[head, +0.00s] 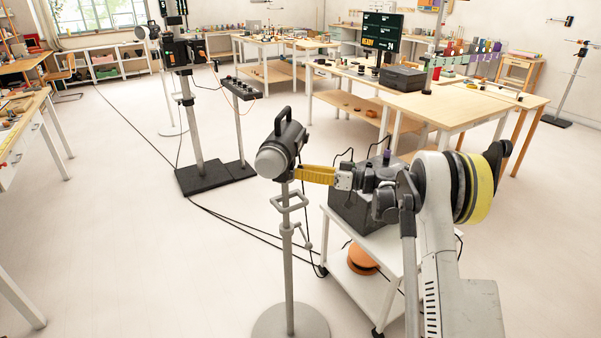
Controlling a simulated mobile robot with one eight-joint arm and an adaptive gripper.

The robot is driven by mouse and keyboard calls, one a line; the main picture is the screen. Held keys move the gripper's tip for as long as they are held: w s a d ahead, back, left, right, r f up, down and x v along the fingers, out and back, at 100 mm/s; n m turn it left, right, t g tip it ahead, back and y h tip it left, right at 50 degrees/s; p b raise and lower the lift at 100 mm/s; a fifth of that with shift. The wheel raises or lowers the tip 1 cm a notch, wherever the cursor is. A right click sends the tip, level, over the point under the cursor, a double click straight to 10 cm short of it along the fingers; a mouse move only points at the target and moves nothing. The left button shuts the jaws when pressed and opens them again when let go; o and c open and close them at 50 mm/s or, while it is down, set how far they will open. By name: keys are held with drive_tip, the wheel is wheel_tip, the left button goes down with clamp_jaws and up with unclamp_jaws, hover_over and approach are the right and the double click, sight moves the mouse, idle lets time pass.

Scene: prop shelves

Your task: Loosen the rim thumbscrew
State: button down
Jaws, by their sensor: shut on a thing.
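A lamp head (290,137) with a dark body, a top handle and a pale round front (274,160) sits on a grey floor stand (288,262) in the head view. My gripper (299,173) reaches in from the right with its yellow fingers level and their tips at the lower right of the lamp's front rim. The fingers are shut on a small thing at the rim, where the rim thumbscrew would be. The thumbscrew itself is hidden by the fingertips, so its turn cannot be seen.
A white cart (375,268) with a dark box (357,212) on top and an orange reel (362,259) below stands under my arm. Black cables (240,226) cross the floor. Another stand (203,140) is behind left. The left floor is mostly clear.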

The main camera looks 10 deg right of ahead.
drive_tip(key=n, duration=0.7)
drive_tip(key=shift+w, duration=0.15)
drive_tip(key=n, duration=0.7)
drive_tip(key=shift+d, duration=0.1)
idle(0.4)
drive_tip(key=c, duration=1.1)
unclamp_jaws()
drive_tip(key=shift+r, duration=0.1)
drive_tip(key=v, duration=1.2)
